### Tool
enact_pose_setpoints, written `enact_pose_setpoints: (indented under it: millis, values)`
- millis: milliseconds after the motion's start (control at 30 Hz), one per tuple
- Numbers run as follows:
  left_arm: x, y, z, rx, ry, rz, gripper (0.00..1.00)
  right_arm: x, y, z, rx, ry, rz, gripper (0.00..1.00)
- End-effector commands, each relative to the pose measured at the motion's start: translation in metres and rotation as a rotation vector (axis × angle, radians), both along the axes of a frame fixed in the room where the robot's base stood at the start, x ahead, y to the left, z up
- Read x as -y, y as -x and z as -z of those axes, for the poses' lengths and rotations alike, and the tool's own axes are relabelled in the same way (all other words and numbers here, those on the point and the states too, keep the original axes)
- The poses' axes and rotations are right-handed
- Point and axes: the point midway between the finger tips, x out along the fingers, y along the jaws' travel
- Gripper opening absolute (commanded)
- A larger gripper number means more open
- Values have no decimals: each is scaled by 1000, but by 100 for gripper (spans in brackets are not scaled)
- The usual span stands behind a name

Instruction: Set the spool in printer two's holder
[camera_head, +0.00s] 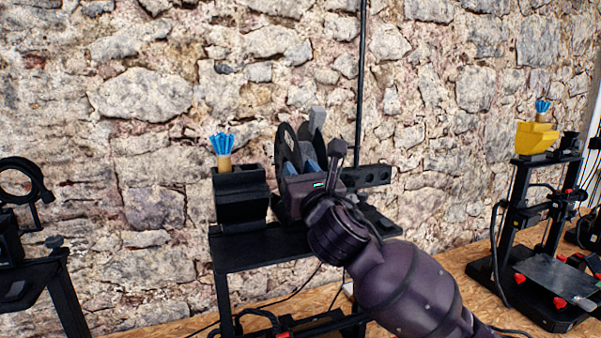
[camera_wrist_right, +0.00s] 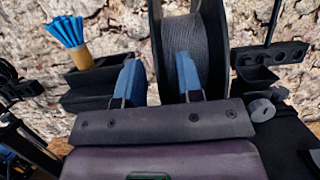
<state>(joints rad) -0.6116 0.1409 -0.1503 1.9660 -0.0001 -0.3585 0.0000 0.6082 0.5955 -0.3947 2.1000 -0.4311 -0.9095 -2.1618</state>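The spool (camera_wrist_right: 190,45), dark grey filament between black flanges, stands upright at the top of the middle printer (camera_head: 262,250). It also shows in the head view (camera_head: 284,148), partly behind my gripper. My right gripper (camera_head: 305,166) is at the spool. In the right wrist view its two blue fingers (camera_wrist_right: 160,78) stand apart, one outside the left flange and one in front of the filament between the flanges. A gap shows between the fingers. The spool's lower part is hidden by my gripper, so I cannot tell what it rests on. My left gripper is not in view.
A black box (camera_head: 240,195) with a tan cup of blue sticks (camera_head: 222,150) sits left of the spool. A black rack with holes (camera_head: 368,176) is at its right. Another printer (camera_head: 540,220) with a yellow part stands right. A stone wall is close behind.

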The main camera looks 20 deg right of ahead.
Motion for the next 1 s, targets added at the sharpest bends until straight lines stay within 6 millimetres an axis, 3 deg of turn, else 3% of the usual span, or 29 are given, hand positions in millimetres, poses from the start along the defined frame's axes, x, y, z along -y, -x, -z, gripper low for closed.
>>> enact_pose_setpoints:
  millis: [233, 700, 1000]
  values:
    - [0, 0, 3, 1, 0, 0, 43, 0, 14, 6, 0, 1, -1, 34]
    - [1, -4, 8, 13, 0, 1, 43, 3, 89, 28, 1, 1, -1, 34]
    - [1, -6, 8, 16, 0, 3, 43, 4, 103, 32, 2, 0, 0, 34]
